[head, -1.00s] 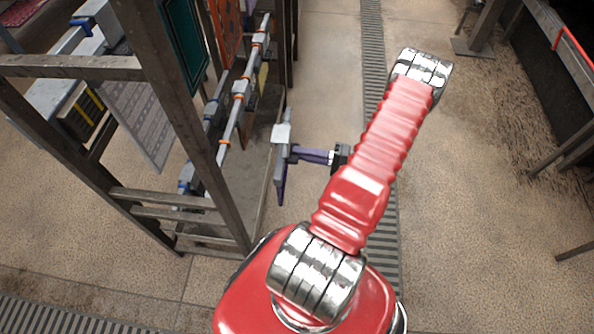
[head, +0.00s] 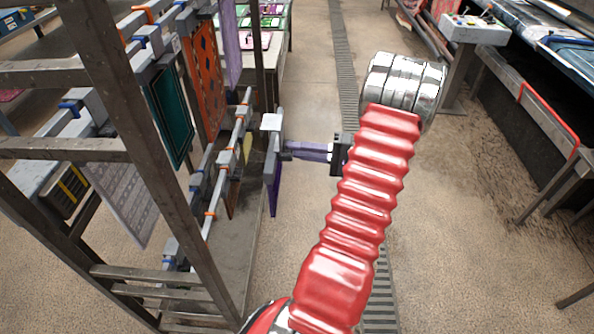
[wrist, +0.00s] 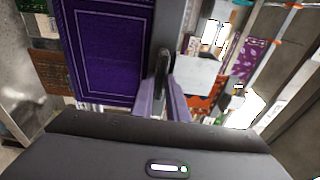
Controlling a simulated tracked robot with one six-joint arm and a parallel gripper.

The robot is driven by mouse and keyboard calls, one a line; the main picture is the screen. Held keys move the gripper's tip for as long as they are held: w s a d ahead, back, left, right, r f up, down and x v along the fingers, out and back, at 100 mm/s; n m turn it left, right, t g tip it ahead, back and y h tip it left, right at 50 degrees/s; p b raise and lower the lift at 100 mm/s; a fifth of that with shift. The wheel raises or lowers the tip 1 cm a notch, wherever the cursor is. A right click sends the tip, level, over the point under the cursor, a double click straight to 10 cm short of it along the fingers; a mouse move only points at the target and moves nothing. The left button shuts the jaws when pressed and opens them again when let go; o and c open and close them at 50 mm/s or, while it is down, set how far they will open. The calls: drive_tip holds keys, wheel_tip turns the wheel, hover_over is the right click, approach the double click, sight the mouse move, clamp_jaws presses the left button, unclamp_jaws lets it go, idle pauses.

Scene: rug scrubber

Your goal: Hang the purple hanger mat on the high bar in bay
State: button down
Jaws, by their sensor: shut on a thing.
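The purple hanger mat (head: 273,187) hangs from a grey hanger with a pale block on top, seen nearly edge-on in the head view. In the wrist view the purple mat (wrist: 108,50) shows its face with a pale border line. My gripper (head: 290,150) is shut on the hanger's grey body, to the right of the rack. In the wrist view its two fingers (wrist: 163,92) close around a dark part of the hanger. The rack's upper bar (head: 150,45) carries teal and orange mats. A lower bar (head: 228,157) has clamps with orange and blue rings.
The rack's dark metal post (head: 140,130) and rails stand left of the held mat. A teal mat (head: 168,112), an orange mat (head: 203,80) and a grey mat (head: 122,200) hang there. A table (head: 268,58) stands behind. The floor at right is open up to machinery.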

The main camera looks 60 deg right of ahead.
drive_tip(key=a+r, duration=0.3)
drive_tip(key=r, duration=1.6)
drive_tip(key=a+r, duration=1)
drive_tip(key=r, duration=0.5)
drive_tip(key=shift+s, duration=0.35)
drive_tip(key=shift+w+a, duration=0.15)
drive_tip(key=a+f+x, duration=0.1)
drive_tip(key=x, duration=0.6)
drive_tip(key=a+f+x, duration=0.1)
drive_tip(key=x, duration=0.7)
drive_tip(key=shift+f, duration=0.4)
